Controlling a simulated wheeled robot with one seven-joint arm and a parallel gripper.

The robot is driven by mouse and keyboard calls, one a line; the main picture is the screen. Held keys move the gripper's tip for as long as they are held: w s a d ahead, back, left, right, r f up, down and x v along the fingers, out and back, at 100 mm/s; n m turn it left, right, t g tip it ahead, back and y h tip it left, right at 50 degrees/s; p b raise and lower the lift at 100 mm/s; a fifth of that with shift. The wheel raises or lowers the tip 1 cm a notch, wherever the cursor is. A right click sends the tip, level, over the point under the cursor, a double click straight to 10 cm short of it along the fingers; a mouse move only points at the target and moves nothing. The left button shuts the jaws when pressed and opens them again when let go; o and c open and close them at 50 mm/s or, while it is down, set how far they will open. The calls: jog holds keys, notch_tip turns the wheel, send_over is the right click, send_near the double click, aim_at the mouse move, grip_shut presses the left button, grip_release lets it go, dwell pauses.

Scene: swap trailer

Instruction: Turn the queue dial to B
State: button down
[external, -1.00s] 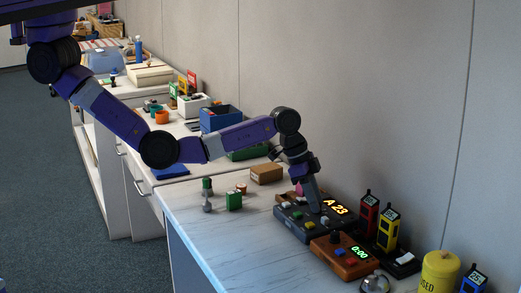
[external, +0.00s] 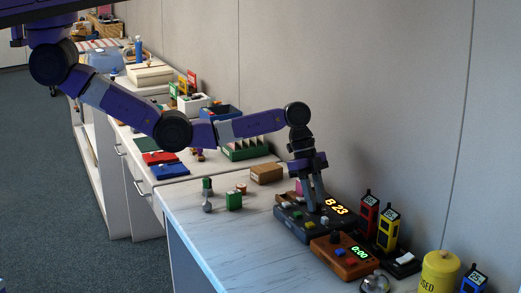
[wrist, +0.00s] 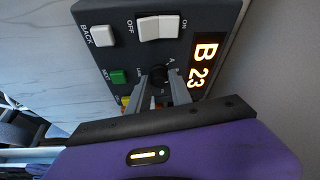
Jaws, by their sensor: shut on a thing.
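The dark queue console (external: 292,222) sits on the white counter, its lit display (external: 336,206) reading "B 23"; the same display (wrist: 202,66) shows in the wrist view. My gripper (external: 315,207) points down onto the console. In the wrist view my gripper (wrist: 160,88) has its two fingers on either side of the black round dial (wrist: 159,76), shut on it. Letters around the dial, including an A, are partly hidden by the fingers. A white on/off switch (wrist: 158,27), a white BACK button (wrist: 103,36) and a green NEXT button (wrist: 118,77) are on the panel.
A brown timer box (external: 345,258) reading 0:00 stands close in front of the console. Red (external: 368,214) and yellow (external: 388,230) ticket towers stand to the right near the wall.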

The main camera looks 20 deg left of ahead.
jog(key=shift+f+m+g+b, duration=0.15)
jog(key=shift+m+g+b, duration=0.15)
jog(key=shift+m+b, duration=0.65)
jog(key=c, duration=1.2)
grip_release()
jog(key=v, duration=0.8)
jog(key=shift+w+d, duration=0.1)
jog(key=shift+d, duration=0.1)
